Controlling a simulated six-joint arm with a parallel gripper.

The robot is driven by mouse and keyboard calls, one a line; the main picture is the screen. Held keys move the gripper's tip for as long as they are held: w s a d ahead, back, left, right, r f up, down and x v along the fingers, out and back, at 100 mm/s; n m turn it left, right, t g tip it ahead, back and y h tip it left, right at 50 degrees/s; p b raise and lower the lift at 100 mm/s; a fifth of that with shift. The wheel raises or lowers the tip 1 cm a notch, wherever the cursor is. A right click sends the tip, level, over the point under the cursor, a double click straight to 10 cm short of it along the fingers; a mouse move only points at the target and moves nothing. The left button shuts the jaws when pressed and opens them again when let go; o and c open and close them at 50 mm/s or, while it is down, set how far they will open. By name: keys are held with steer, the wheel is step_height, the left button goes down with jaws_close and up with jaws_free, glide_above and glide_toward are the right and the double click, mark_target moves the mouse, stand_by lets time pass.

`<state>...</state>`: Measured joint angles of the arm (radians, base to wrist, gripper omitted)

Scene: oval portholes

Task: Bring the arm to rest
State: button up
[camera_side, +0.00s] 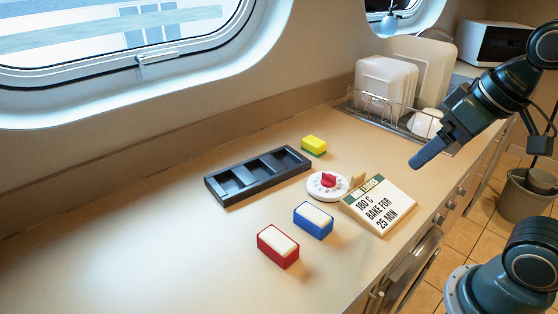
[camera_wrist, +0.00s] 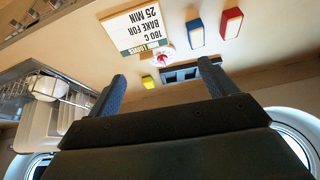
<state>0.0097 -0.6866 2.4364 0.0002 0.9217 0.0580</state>
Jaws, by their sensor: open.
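My gripper (camera_side: 432,152) hangs in the air at the right of the side view, above the counter's front part near the dish rack. In the wrist view my gripper (camera_wrist: 160,82) shows two blue-grey fingers spread apart with nothing between them. The fingers touch nothing. The arm reaches in from the right edge of the side view.
On the counter (camera_side: 130,240) stand a black three-slot tray (camera_side: 213,191), a yellow-green block (camera_side: 314,145), a white dial with red knob (camera_side: 328,183), a recipe sign (camera_side: 378,206), a blue block (camera_side: 313,221) and a red block (camera_side: 278,247). A dish rack (camera_side: 390,118) stands behind.

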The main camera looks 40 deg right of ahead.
steer(key=shift+s+a+f+n, duration=0.1)
steer(key=shift+s+f+n, duration=0.3)
steer(key=shift+s+f, duration=0.3)
